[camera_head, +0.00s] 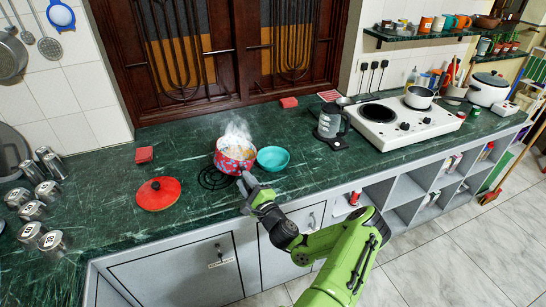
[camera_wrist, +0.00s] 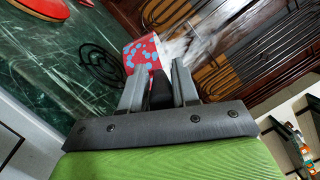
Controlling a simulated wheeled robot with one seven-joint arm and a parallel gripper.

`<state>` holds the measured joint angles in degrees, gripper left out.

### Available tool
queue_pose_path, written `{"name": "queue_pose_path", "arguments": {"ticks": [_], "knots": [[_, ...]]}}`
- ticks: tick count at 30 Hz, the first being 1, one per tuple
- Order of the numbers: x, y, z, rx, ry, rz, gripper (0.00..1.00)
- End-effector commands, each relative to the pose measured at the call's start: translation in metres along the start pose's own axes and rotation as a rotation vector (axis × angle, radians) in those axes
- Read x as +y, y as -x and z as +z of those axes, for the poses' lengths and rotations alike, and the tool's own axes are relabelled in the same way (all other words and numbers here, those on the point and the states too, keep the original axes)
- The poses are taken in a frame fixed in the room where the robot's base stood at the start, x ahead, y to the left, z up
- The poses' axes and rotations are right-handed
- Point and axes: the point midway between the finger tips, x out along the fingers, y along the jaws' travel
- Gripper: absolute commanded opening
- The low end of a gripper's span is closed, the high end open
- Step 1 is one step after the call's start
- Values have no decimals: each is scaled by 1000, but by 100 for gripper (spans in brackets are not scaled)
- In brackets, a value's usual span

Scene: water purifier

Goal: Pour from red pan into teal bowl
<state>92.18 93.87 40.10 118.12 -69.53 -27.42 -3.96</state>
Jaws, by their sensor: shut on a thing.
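The red pan (camera_head: 234,155) has a blue speckled pattern and white steam rising from it. It is beside the black coil trivet (camera_head: 213,178) on the green counter. My gripper (camera_head: 246,183) is in front of the pan, and in the wrist view my gripper (camera_wrist: 160,80) is shut on a dark handle (camera_wrist: 160,92) that leads to the red pan (camera_wrist: 141,53). I cannot tell whether the pan is lifted clear of the counter. The teal bowl (camera_head: 273,157) stands upright just right of the pan, close to it. The bowl is not visible in the wrist view.
A red lid (camera_head: 158,194) lies left of the pan. A glass kettle (camera_head: 331,122) and a white stove (camera_head: 405,120) stand to the right. Several metal canisters (camera_head: 47,190) stand at the far left. The counter between the bowl and kettle is clear.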

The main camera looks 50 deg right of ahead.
Motion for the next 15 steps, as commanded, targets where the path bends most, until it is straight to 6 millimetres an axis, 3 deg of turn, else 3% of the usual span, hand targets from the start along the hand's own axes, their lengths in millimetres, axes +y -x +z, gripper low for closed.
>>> {"name": "queue_pose_path", "arguments": {"ticks": [15], "knots": [[-14, 1, -1, -9, -54, -29, 0]]}}
